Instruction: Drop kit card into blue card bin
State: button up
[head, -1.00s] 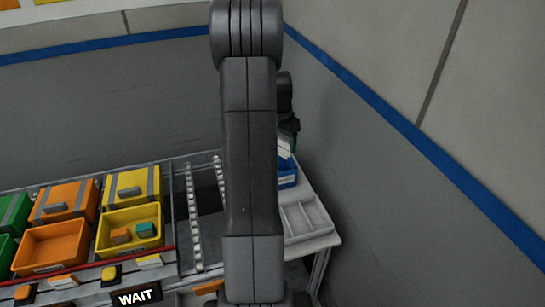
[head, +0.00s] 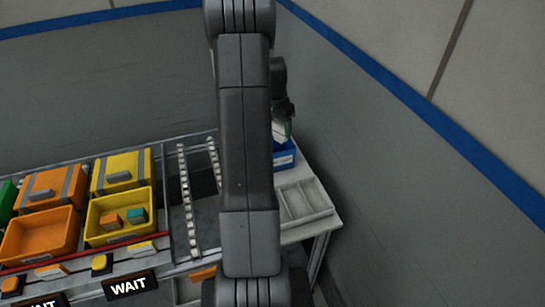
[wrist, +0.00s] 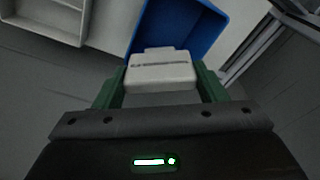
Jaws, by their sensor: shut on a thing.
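My gripper (wrist: 160,85) is shut on the kit card (wrist: 162,70), a white block with a grey line across it, held between green fingers in the wrist view. The blue card bin (wrist: 205,25) lies just beyond the card in that view, with the card overlapping its near edge. In the head view, the blue bin (head: 284,158) stands on the white side table, and my gripper (head: 282,130) is just above it with the white card. My arm hides the left part of the bin there. Whether the card is fully over the bin opening cannot be told.
A white divided tray (head: 304,202) sits nearer on the same side table. Orange bins (head: 40,235) and yellow bins (head: 120,215) stand to the left by a roller conveyor (head: 185,200). A grey wall (head: 400,170) closes off the right side.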

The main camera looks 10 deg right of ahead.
jog(key=o, duration=1)
jog(key=shift+o, duration=0.2)
notch_tip(320, 180, up, 14)
jog(key=s+a+b, duration=0.1)
jog(key=shift+a+f+b, duration=0.15)
jog(key=shift+b, duration=0.2)
jog(key=shift+f, duration=0.1)
jog(key=f, duration=0.4)
jog(key=d+f+p, duration=0.1)
jog(key=f, duration=0.4)
jog(key=w+f+p, duration=0.1)
jog(key=f, duration=0.3)
jog(key=shift+d+f, duration=0.15)
jog(key=shift+r+p, duration=1.1)
jog(key=shift+r, duration=0.7)
